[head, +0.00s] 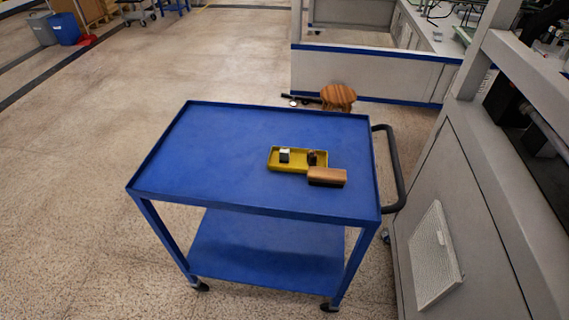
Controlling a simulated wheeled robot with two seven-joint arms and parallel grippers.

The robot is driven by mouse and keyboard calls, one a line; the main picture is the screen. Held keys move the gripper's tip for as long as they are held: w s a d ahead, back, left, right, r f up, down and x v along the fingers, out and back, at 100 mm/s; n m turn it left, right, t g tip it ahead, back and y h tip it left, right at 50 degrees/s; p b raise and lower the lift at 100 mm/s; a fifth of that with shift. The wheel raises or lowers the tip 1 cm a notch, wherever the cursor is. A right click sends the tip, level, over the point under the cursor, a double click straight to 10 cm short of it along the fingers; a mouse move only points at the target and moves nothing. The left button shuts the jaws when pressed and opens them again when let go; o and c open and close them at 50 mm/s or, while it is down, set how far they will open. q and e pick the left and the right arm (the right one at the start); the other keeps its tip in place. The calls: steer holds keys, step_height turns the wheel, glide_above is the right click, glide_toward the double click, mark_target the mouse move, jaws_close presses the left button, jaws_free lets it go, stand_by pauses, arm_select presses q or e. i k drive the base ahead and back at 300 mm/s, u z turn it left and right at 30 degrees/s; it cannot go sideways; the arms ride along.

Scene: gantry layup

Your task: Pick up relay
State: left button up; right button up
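A small block with a pale top and dark side (284,156) sits in the left part of a yellow tray (296,168) on the blue cart. A small dark brown item (312,158) is in the tray's right part. One of these may be the relay, but they are too small to tell which. Neither of my grippers is in view.
A wooden-backed brush (327,177) lies against the tray's front right corner. The blue cart (220,150) has a raised rim, a black handle (393,165) and a lower shelf; its left top is clear. A wooden stool (338,97) stands behind; a grey machine (460,210) stands right.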

mark_target(283, 154)
steer(key=u, duration=0.4)
steer(key=k, duration=0.2)
steer(key=z, duration=1.2)
steer(key=i, duration=0.65)
steer(key=u, duration=0.05)
